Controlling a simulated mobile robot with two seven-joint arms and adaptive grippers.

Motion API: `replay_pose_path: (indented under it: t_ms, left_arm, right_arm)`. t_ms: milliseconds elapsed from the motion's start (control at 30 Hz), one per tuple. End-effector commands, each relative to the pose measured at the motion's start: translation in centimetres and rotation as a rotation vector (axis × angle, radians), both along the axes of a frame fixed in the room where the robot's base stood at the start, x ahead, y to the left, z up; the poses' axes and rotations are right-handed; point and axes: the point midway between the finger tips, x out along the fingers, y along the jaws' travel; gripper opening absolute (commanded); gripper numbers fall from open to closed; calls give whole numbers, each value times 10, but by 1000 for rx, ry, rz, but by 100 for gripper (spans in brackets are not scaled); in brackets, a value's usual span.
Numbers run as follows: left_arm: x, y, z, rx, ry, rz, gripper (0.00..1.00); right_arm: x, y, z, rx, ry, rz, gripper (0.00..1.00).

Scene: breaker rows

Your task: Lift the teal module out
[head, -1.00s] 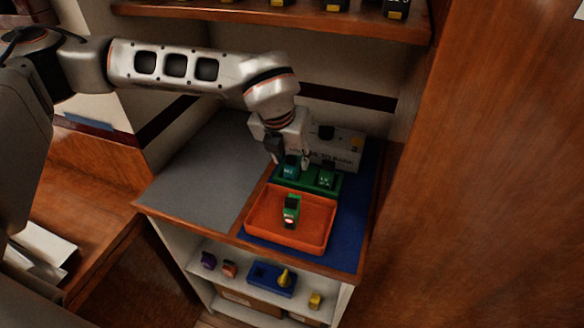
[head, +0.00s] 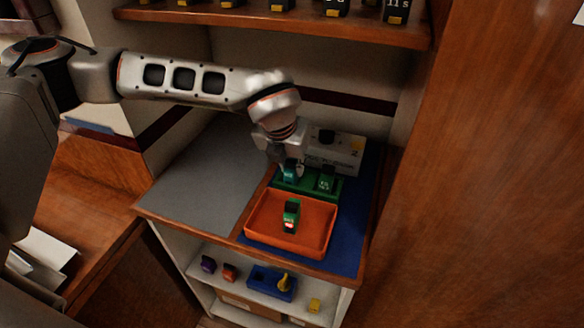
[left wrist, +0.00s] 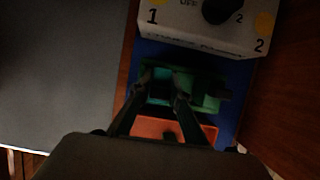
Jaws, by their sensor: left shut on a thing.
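The teal module (head: 289,171) stands at the left end of a green rack (head: 308,190) in the head view. My left gripper (head: 287,165) comes down from above and is shut on the teal module, partly covering it. In the left wrist view the teal module (left wrist: 160,90) shows between the two fingers. Whether it still sits fully in the rack cannot be told. A green module (head: 326,180) stands at the rack's right end. My right gripper is not in view.
An orange tray (head: 262,236) in front of the rack holds another green module (head: 290,213). A grey box with a black knob (head: 334,152) stands behind the rack. Free grey counter (head: 200,180) lies left. A wooden panel (head: 480,180) rises at right.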

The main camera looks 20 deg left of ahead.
Motion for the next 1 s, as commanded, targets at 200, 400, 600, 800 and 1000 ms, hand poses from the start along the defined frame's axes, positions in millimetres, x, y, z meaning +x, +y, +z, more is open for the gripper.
replay_pose_path:
  t_ms: [200,400,600,800,1000]
  left_arm:
    - [1,3,16,-1,-3,1,0]
    - [1,3,50,-2,-6,0,0]
    - [-1,22,69,-1,1,6,0]
    - [-3,59,69,-2,-1,5,0]
    - [-6,102,68,-2,0,6,0]
  right_arm:
    - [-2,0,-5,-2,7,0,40]
    - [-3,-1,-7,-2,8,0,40]
    - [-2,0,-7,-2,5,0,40]
    - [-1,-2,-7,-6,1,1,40]
    - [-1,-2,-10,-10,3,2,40]
